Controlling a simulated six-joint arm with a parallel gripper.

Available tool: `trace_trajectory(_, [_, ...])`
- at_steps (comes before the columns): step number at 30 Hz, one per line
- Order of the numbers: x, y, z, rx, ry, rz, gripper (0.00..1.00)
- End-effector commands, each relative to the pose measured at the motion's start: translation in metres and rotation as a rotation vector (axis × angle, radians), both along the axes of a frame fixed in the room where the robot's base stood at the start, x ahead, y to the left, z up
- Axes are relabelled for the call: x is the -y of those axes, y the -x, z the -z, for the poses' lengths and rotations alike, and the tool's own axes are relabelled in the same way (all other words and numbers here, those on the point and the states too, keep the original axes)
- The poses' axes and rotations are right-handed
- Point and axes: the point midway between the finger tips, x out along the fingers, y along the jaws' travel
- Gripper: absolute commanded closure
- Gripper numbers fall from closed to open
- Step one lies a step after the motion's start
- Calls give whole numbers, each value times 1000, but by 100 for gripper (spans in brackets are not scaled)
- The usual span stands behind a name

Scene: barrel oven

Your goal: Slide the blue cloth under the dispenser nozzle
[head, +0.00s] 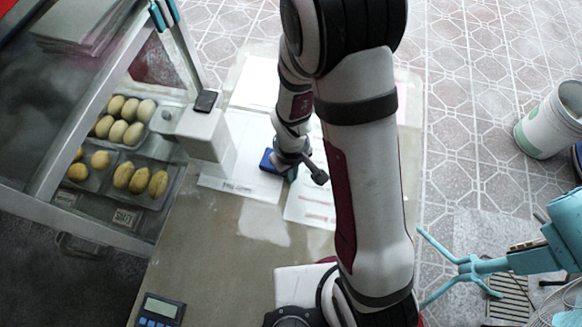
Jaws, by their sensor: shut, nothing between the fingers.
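The blue cloth (267,161) shows as a small blue patch on the white sheets of the table, partly hidden by my wrist. My gripper (291,173) points down at the cloth's right side. Its fingers are small and mostly hidden by the wrist, and it is shut with nothing held. I cannot tell whether it touches the cloth. A white box-shaped unit with a dark top (204,133), probably the dispenser, stands to the left of the cloth.
A glass-fronted case with trays of yellow, rounded items (125,122) stands at the left. A calculator (160,311) lies at the table's front. Papers (240,135) cover the table around the gripper. A white bucket (553,122) and a turquoise stand (470,265) are on the floor at right.

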Motion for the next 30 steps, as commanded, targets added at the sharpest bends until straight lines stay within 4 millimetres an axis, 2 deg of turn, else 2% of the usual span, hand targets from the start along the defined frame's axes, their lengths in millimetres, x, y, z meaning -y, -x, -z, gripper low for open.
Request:
trace_trajectory(8, [0,0,0,-1,1,0,100])
trace_trajectory(11, [-4,-7,0,-1,1,-1,100])
trace_trajectory(24, [-63,-107,0,-1,-1,-2,100])
trace_trajectory(30, [-76,-128,0,-1,0,-1,100])
